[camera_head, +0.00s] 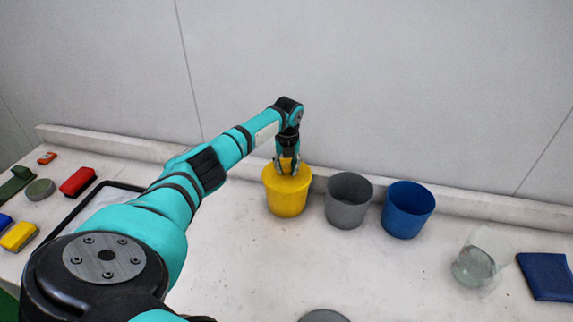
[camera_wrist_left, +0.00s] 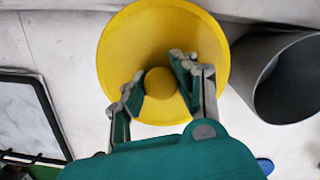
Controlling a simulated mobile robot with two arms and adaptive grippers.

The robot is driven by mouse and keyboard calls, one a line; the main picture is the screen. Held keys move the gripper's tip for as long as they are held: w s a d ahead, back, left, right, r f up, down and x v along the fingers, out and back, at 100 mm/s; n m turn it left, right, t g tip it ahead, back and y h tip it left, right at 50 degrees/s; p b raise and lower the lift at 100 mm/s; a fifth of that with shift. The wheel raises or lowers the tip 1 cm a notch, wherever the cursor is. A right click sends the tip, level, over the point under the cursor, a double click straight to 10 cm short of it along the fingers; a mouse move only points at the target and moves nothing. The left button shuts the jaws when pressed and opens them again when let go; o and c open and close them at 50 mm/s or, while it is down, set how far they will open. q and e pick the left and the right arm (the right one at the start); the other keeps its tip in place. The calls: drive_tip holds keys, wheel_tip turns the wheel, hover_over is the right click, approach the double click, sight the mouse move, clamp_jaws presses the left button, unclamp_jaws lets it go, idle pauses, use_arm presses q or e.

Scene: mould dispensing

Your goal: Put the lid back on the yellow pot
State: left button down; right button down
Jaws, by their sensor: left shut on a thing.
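The yellow pot (camera_head: 287,203) stands on the bench at the left end of a row of pots. Its yellow lid (camera_head: 302,178) is over the mouth, and in the left wrist view the lid (camera_wrist_left: 120,55) is a round disc with a knob (camera_wrist_left: 159,83). My left gripper (camera_head: 287,170) points down over the pot and is shut on the lid's knob; its two fingers (camera_wrist_left: 158,78) are on either side of the knob. The lid looks level and close on the rim; whether it touches all round I cannot tell. My right gripper is out of view.
A grey pot (camera_head: 348,203) and a blue pot (camera_head: 408,212) stand open to the right. A glass jar (camera_head: 473,266) and a dark blue cloth (camera_head: 547,276) lie further right. A black-framed tray (camera_head: 78,208) and small coloured items are at left. A wall ledge runs behind.

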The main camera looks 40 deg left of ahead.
use_arm(q)
drive_tip(key=shift+c, duration=2.3)
unclamp_jaws()
drive_tip(key=shift+r+p, duration=2.95)
drive_tip(key=shift+r, duration=0.6)
drive_tip(key=shift+c, duration=0.4)
clamp_jaws()
drive_tip(key=shift+f, duration=0.25)
